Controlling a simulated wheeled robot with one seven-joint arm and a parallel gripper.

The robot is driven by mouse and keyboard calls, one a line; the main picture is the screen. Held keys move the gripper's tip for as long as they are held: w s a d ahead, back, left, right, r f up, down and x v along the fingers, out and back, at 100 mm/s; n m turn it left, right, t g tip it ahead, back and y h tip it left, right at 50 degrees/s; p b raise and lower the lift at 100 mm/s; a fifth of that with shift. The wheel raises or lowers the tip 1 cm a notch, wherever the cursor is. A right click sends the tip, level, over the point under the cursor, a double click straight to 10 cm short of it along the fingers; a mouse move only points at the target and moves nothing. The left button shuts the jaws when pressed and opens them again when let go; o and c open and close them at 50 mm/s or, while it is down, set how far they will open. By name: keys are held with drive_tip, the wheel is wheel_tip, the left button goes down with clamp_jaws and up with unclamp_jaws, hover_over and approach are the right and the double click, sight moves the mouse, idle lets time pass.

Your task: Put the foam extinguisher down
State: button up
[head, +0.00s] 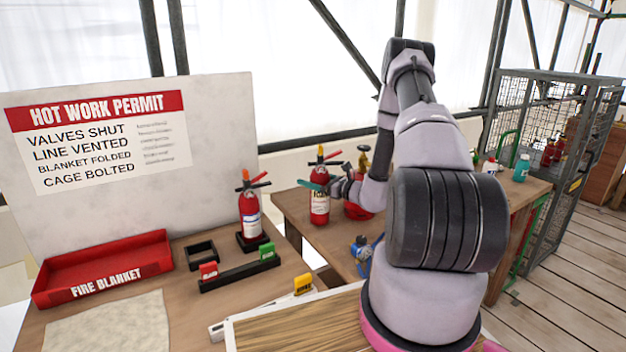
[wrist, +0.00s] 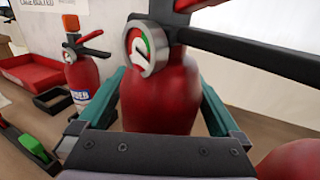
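The foam extinguisher (head: 319,207), red with a pale label, stands upright between the teal fingers of my gripper (head: 313,185). In the wrist view the extinguisher's body (wrist: 160,100) and round gauge fill the middle, and the gripper (wrist: 160,100) has a finger against each side. Its base is over the back table (head: 300,215); I cannot tell whether it touches the wood. A second red extinguisher (head: 249,212) stands in a black square holder on the front table (head: 150,290); it also shows in the wrist view (wrist: 84,80). An empty black square holder (head: 200,256) is left of it.
A red fire blanket tray (head: 105,270) and a folded cloth (head: 110,325) are at left. A black rack (head: 240,273) holds red and green tags; a yellow tag (head: 303,284) is nearby. A wire cage (head: 545,110) stands right.

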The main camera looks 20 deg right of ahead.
drive_tip(key=shift+r, duration=0.1)
drive_tip(key=shift+s+d, duration=0.25)
drive_tip(key=shift+s, duration=0.05)
drive_tip(key=v, duration=1.1)
drive_tip(key=shift+s, duration=0.15)
